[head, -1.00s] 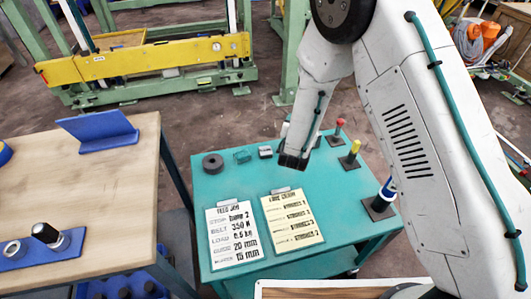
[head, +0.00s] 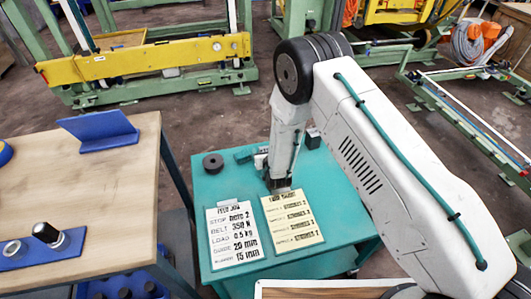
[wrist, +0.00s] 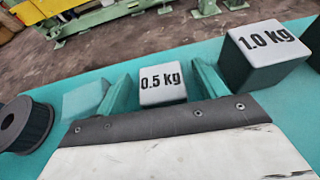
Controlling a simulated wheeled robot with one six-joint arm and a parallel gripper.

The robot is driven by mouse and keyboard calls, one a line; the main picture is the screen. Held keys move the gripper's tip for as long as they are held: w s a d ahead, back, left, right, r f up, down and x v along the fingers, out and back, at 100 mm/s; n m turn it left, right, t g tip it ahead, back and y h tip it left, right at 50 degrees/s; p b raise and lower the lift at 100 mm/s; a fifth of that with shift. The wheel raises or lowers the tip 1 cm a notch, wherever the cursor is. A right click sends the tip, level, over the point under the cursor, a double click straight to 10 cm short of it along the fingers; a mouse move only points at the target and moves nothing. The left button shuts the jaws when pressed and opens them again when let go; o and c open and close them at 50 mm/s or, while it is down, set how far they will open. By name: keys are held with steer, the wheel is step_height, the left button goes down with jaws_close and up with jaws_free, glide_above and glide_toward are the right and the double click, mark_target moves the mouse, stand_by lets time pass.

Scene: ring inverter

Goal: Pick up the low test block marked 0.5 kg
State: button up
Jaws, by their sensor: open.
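The low block marked 0.5 kg (wrist: 162,87) has a pale top and shows in the wrist view just beyond my gripper's dark front edge. My gripper (wrist: 161,80) is open, with one teal finger on each side of the block in the picture. Gaps show between block and fingers; I cannot tell how far the fingers reach along it. In the head view my gripper (head: 277,184) is low over the teal table (head: 225,188), just behind the yellow card. My arm hides most of the block there.
A taller 1.0 kg block (wrist: 265,52) stands to the right. A teal block (wrist: 84,100) and a dark spool (wrist: 22,124) lie to the left. A white card (head: 236,236) and a yellow card (head: 292,220) lie on the table's front part.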

steer(key=shift+w, duration=0.15)
steer(key=c, duration=1.4)
